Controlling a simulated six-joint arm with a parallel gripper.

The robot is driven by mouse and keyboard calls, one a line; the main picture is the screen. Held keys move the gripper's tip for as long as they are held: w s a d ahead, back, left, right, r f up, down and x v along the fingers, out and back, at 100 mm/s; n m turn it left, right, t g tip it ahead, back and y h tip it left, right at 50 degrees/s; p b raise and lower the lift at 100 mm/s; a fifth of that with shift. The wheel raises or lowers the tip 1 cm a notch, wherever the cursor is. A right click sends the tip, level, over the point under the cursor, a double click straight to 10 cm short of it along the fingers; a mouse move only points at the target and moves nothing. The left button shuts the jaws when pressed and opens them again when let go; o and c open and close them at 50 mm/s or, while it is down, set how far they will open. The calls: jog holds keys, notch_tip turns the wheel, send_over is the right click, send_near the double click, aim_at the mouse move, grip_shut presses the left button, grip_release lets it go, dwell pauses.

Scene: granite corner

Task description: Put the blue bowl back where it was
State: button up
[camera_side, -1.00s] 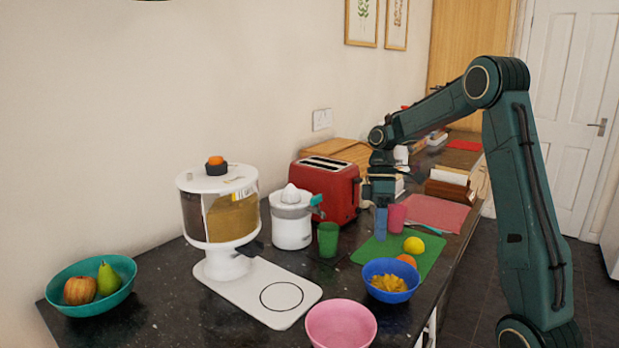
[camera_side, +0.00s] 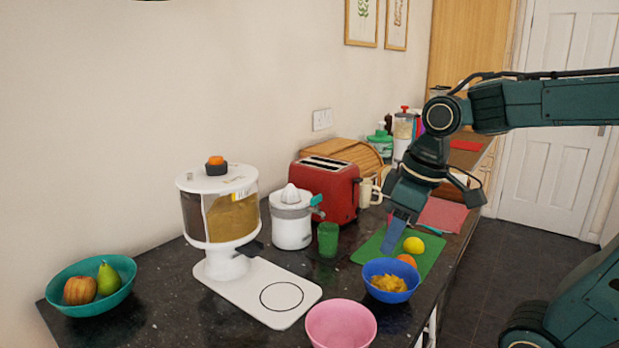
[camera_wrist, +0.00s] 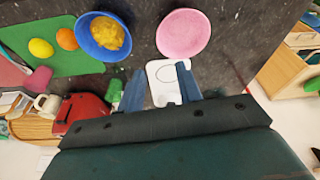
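The blue bowl (camera_side: 391,297) holds yellow chip-like pieces and stands upright on the dark counter, at the near edge of the green board. It also shows at the upper left of the wrist view (camera_wrist: 84,41). My gripper (camera_side: 394,241) is above the board, behind the bowl in the side view and apart from it. In the wrist view its two blue fingers (camera_wrist: 161,80) are spread, with nothing between them. The dispenser (camera_side: 221,210) has a flat white base (camera_side: 244,289) with an empty black ring drawn on it. The ring also shows beyond my fingers in the wrist view.
A pink bowl (camera_side: 340,325) stands empty at the front. A lemon (camera_side: 413,245) and an orange (camera_side: 407,260) are near the blue bowl on the green board (camera_side: 432,259). A green cup (camera_side: 328,240), juicer (camera_side: 291,221) and red toaster (camera_side: 328,190) stand behind. A teal bowl (camera_side: 113,300) holds fruit.

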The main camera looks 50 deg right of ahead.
jog(key=shift+s+a+f+m+t, duration=0.1)
jog(key=shift+s+a+m+t, duration=0.3)
jog(key=shift+s, duration=0.55)
jog(key=shift+s+a+f+m+t, duration=0.15)
jog(key=shift+s+t, duration=0.3)
jog(key=shift+s, duration=0.45)
jog(key=shift+s+a+f+m+t, duration=0.1)
jog(key=shift+s+a+m+t, duration=0.25)
jog(key=shift+s, duration=0.6)
